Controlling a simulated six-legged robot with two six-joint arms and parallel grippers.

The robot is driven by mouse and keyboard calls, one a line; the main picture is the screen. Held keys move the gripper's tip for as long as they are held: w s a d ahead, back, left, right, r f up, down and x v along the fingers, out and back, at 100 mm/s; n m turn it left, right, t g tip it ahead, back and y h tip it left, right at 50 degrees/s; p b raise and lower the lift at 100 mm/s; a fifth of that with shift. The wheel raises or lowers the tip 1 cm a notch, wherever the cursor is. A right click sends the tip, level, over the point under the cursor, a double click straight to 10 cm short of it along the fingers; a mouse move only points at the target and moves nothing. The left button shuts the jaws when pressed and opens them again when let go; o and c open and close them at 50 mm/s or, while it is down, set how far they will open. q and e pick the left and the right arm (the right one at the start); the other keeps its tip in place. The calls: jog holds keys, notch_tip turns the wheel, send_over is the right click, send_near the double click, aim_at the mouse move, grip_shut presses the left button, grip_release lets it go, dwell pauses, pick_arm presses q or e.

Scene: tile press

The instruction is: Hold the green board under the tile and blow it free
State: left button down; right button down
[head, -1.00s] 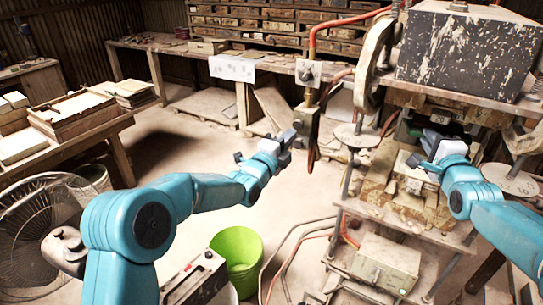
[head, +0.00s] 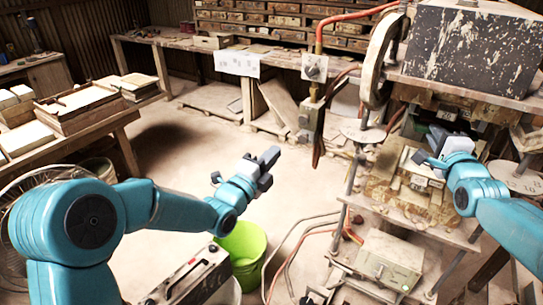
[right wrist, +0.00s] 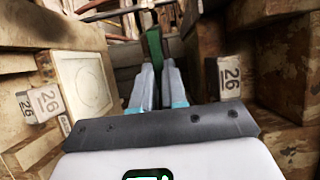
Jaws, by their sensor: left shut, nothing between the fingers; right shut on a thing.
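My right gripper (head: 436,155) reaches into the opening of the press (head: 470,60). In the right wrist view its fingers (right wrist: 160,88) are close together, shut on the green board (right wrist: 155,44), which sticks out beyond the fingertips. A pale square tile (right wrist: 82,84) with a round mark shows on the block to the left in that view. The board's tip is apart from it in the picture; I cannot tell the depth. My left gripper (head: 266,168) is shut and empty in mid-air, below and left of the valve box (head: 314,67) with its orange hose.
A control box (head: 388,260) sits on the press's lower shelf. A bench with trays (head: 85,105) is at left. Hoses hang beside the press. The middle floor is clear.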

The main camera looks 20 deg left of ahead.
jog(key=shift+s+r, duration=0.2)
jog(key=shift+r, duration=0.05)
jog(key=shift+w, duration=0.1)
